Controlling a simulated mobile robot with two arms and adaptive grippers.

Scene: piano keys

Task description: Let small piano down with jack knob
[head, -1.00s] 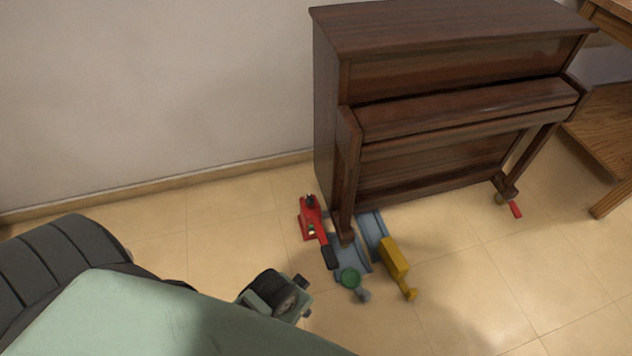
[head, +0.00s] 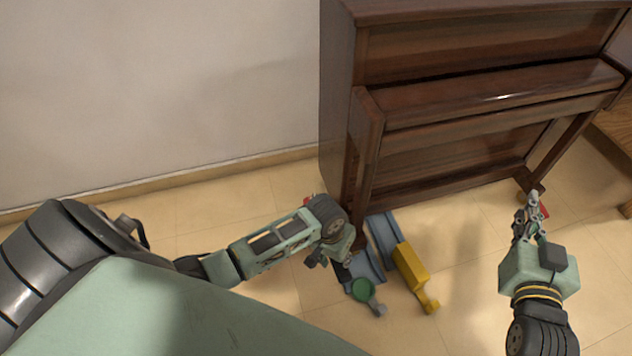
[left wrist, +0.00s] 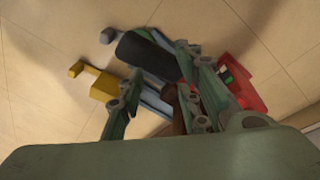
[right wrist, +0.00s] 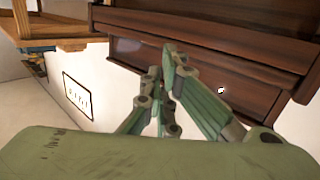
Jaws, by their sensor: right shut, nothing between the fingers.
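The brown upright piano (head: 440,150) stands against the wall. By its front left leg is a red jack, mostly hidden by my left arm in the head view; the left wrist view shows its red body (left wrist: 248,90) and black knob or handle (left wrist: 148,55). My left gripper (head: 335,255) is over the jack. Its fingers (left wrist: 165,85) are apart, with the black handle in view between or just beyond them; I cannot tell if they touch it. My right gripper (head: 530,203) is shut and empty, near the front right leg and a small red piece (head: 545,211); it also shows in the right wrist view (right wrist: 160,75).
Blue curved pieces (head: 383,240) lie by the front left leg. A yellow block-like part (head: 410,266) and a green disc (head: 363,290) are in front of them. Wooden furniture (head: 612,135) stands at the right. Tiled floor is clear in the front middle.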

